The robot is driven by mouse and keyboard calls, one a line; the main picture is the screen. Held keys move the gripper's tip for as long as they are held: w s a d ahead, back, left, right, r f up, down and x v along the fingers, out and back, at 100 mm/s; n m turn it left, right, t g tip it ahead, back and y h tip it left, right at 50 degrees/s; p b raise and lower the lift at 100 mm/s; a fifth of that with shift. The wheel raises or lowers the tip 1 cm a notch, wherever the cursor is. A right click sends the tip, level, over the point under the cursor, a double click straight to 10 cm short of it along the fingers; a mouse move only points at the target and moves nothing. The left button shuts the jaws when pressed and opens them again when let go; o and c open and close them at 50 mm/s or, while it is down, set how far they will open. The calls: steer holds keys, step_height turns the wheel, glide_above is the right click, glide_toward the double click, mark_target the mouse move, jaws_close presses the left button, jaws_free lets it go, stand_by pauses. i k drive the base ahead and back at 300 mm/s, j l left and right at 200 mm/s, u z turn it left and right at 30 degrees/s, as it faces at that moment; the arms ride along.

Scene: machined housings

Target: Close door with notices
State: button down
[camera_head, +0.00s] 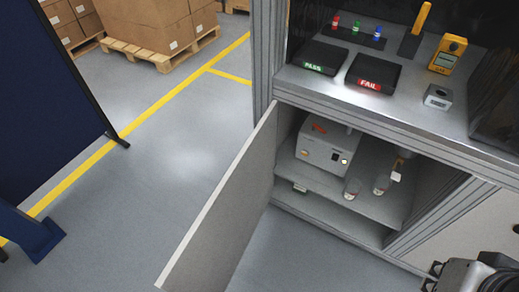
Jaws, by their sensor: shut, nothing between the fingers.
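A plain grey cabinet door (222,210) stands wide open, swung out toward me from the left side of the lower cabinet opening. No notices show on the face turned to me; its other face is hidden. My gripper (433,276) is at the bottom right corner, partly cut off by the frame edge. It looks shut and empty, and it is apart from the door, to the right of it.
The open cabinet holds a light grey device (324,146) and small jars (352,188) on its shelf (325,187). Above is a worktop (325,83) with PASS (320,57) and FAIL (373,72) trays. A blue panel (45,90) stands left. Floor left of the door is clear.

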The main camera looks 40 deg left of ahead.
mark_target(207, 258)
steer(key=k+j, duration=0.15)
steer(key=j, duration=0.25)
steer(key=k+j, duration=0.15)
steer(key=j, duration=0.2)
steer(key=k+j, duration=0.15)
steer(key=j, duration=0.25)
steer(key=k+j+u, duration=0.1)
steer(key=j, duration=0.3)
steer(key=k+j, duration=0.2)
steer(key=j, duration=0.15)
steer(key=k+j, duration=0.15)
steer(key=j, duration=0.25)
